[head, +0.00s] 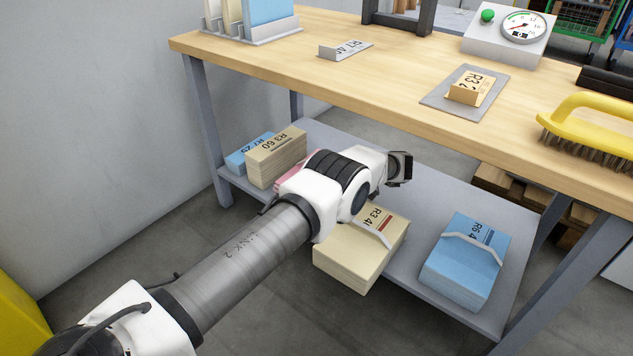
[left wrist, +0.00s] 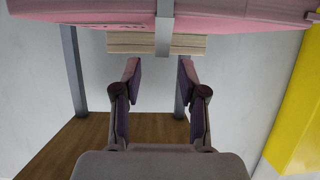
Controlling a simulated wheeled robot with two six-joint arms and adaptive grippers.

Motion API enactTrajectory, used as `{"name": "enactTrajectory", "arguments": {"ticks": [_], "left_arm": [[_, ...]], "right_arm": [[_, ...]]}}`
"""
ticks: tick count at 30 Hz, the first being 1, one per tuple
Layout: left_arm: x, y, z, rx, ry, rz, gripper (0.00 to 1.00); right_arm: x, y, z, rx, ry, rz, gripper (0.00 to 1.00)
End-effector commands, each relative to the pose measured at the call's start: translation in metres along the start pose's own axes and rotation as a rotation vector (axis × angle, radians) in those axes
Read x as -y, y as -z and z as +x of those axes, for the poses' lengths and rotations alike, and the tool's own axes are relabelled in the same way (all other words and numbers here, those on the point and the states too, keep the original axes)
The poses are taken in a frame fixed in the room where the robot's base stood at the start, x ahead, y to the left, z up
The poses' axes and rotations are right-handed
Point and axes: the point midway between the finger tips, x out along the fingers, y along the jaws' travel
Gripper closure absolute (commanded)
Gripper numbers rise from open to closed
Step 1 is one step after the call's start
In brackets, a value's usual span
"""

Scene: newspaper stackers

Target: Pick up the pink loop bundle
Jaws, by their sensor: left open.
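The pink loop bundle (head: 290,178) lies on the lower shelf in the head view, mostly hidden behind my left arm; only a pink sliver shows. In the left wrist view, which looks upside down, the pink bundle (left wrist: 90,14) fills the top edge, close to the camera. A grey band crosses its middle. My left gripper (left wrist: 160,70) is open and empty, its fingers spread on both sides of the band's line and apart from the bundle as far as I can tell. In the head view the fingers are hidden by the arm. My right gripper is in neither view.
On the lower shelf (head: 418,295), a cream bundle (head: 345,258) is just under my arm. A blue bundle (head: 462,262) is at right. A cream bundle (head: 283,158) and blue bundle (head: 240,158) stand at left. The wooden tabletop (head: 400,80) overhangs the shelf.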

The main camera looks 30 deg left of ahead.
Motion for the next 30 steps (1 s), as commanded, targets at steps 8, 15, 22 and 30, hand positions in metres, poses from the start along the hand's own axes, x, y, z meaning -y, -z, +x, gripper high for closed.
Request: {"name": "enactTrajectory", "arguments": {"ticks": [8,15,22,30], "left_arm": [[0.001,-0.010,0.047,0.000,0.000,-0.003,0.58],[0.001,-0.004,0.051,0.000,-0.001,-0.001,0.58],[0.001,-0.005,0.051,0.000,-0.001,-0.001,1.00],[0.000,-0.002,0.050,-0.003,-0.003,-0.004,1.00]], "right_arm": [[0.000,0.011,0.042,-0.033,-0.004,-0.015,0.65],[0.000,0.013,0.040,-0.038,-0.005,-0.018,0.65],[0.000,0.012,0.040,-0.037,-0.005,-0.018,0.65],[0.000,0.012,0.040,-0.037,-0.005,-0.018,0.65]]}}
